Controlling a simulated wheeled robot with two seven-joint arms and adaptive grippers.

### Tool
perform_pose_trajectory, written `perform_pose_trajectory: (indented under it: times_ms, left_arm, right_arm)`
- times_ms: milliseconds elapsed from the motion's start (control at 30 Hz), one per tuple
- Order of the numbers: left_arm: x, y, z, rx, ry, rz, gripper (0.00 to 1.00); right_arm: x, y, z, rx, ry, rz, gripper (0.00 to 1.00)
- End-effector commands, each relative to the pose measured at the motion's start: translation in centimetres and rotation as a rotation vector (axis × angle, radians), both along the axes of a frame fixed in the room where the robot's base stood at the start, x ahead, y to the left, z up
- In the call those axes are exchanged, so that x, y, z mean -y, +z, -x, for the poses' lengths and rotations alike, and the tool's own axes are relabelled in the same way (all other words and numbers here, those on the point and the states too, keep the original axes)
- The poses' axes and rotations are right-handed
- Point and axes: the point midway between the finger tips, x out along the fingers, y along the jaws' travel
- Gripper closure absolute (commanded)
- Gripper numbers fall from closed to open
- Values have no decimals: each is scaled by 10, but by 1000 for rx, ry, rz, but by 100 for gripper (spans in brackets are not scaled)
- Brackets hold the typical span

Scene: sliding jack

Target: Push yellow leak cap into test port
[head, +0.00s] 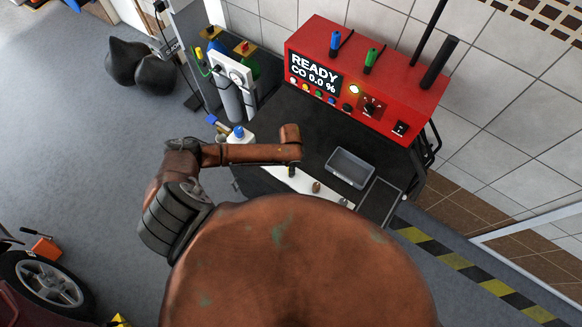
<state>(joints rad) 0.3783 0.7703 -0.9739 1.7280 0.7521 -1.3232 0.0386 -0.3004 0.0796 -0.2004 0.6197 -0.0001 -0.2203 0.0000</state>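The red analyser box (365,85) stands at the back of the dark bench and reads "READY CO 0.0 %". My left arm reaches right over the bench. Its fingers cannot be made out. My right gripper is not in view.
A white strip (328,194) on the bench bears small items, including a brown one (316,187). A grey tray (350,168) lies to its right. A blue-capped white bottle (239,134) and cylinders (233,100) stand left. The open floor is at the left.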

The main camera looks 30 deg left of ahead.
Motion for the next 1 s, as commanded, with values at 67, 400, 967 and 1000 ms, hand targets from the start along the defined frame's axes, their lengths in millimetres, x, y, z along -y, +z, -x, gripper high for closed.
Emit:
perform_pose_trajectory:
  times_ms: [67, 400, 967, 1000]
  left_arm:
    - [0, 0, 0, 0, 0, 0, 100]
    - [0, 0, 0, 0, 0, 0, 100]
    - [0, 0, 0, 0, 0, 0, 100]
    - [0, 0, 0, 0, 0, 0, 100]
  right_arm:
    - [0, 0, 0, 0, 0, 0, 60]
    - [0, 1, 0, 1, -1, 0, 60]
    - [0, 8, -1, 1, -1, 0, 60]
    - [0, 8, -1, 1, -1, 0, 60]
